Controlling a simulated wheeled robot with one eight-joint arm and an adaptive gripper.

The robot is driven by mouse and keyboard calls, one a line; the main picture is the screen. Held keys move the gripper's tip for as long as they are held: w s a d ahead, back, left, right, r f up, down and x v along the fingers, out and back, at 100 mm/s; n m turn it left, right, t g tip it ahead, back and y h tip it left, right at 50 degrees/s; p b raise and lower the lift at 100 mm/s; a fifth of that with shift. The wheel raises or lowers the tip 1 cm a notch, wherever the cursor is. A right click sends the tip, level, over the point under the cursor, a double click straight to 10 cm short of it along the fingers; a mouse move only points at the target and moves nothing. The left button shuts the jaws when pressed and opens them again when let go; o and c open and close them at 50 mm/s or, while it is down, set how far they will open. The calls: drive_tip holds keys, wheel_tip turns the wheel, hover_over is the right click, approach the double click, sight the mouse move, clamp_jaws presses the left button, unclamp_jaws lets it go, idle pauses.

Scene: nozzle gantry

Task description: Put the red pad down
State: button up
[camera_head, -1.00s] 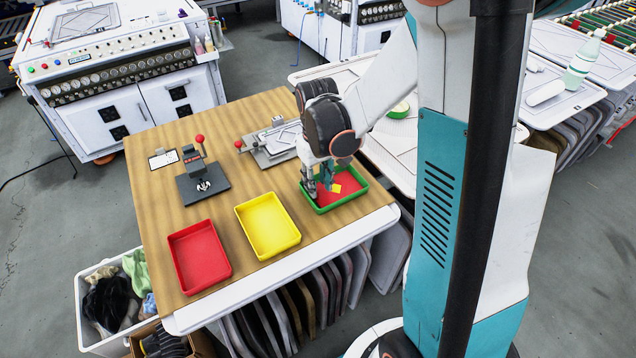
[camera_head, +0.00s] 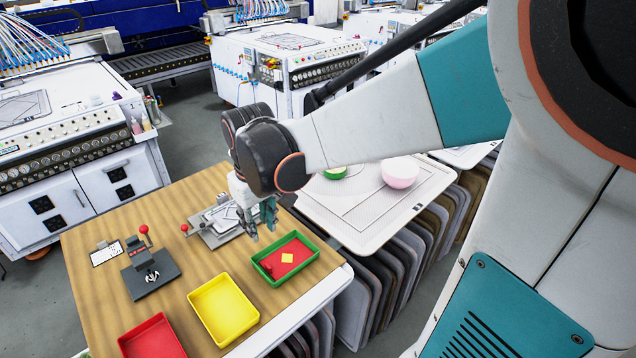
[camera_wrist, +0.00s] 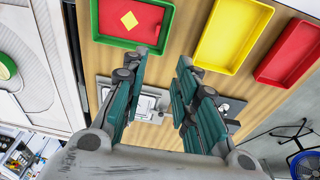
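The red pad (camera_head: 298,250) appears as a flat red area inside the green-rimmed tray (camera_head: 263,270), with a small yellow diamond (camera_head: 287,258) on it. The wrist view also shows the red pad (camera_wrist: 108,20) lying in the green tray (camera_wrist: 110,41). I cannot tell exactly where the pad's edges end against the tray floor. My gripper (camera_head: 263,222) is above the table, behind the tray and apart from it. In the wrist view my gripper (camera_wrist: 160,75) has its fingers spread with nothing between them.
A yellow tray (camera_head: 203,290) and a red tray (camera_head: 124,342) stand left of the green one. A clamp fixture (camera_head: 205,238) lies behind, close under my gripper. A lever press (camera_head: 165,265) stands further left. A white table with a pink bowl (camera_head: 400,175) is at right.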

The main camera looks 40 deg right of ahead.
drive_tip(key=s+a+r+t, duration=0.2)
drive_tip(key=s+a+r, duration=0.1)
drive_tip(key=s, duration=0.2)
drive_tip(key=s+a+r+t, duration=0.2)
drive_tip(key=s+r+t, duration=0.1)
drive_tip(key=s, duration=0.3)
drive_tip(key=shift+a, duration=0.4)
drive_tip(key=shift+c, duration=0.4)
idle(0.4)
